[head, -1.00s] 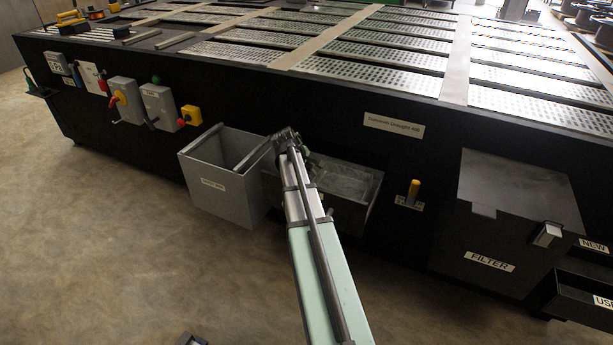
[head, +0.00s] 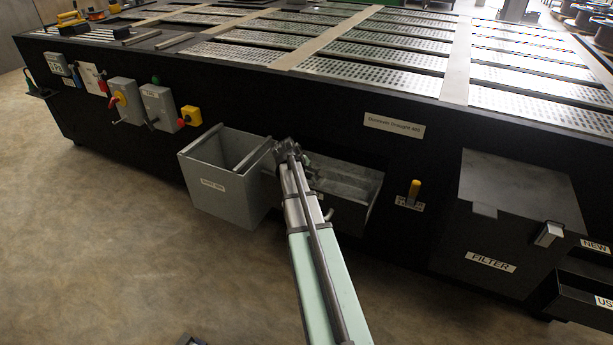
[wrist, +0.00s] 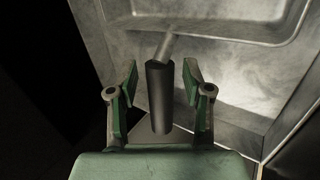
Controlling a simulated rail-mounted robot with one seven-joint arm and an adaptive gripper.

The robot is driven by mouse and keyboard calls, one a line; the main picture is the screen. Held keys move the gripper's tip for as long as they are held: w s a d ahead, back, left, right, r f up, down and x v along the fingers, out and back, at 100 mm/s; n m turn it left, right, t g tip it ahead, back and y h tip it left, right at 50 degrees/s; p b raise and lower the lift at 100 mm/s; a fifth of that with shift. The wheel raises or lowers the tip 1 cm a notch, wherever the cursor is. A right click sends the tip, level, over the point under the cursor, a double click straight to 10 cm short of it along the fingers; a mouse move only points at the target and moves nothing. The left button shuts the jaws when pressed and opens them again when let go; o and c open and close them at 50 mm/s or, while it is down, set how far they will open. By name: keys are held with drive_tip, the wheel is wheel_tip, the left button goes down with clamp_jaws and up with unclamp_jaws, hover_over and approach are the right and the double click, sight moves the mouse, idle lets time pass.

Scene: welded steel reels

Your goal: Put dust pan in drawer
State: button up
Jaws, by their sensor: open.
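My gripper (wrist: 160,72) is open in the wrist view. The dust pan's black handle (wrist: 159,105) lies between its two green-padded fingers, with a visible gap on each side. A short metal shaft runs from the handle to a shallow grey metal pan (wrist: 225,75). The open metal drawer (head: 345,215) juts from the black bench in the head view, and a light metal surface shows inside it. My arm end covers the drawer's left part there, so the fingers and handle are hidden in that view.
A grey open bin (head: 222,199) stands directly left of the drawer. The black bench (head: 330,130) rises behind. The floor in front is mostly clear.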

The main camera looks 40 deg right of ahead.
drive_tip(key=shift+r, duration=0.1)
drive_tip(key=p+v, duration=0.2)
drive_tip(key=v, duration=1)
drive_tip(key=shift+w, duration=0.1)
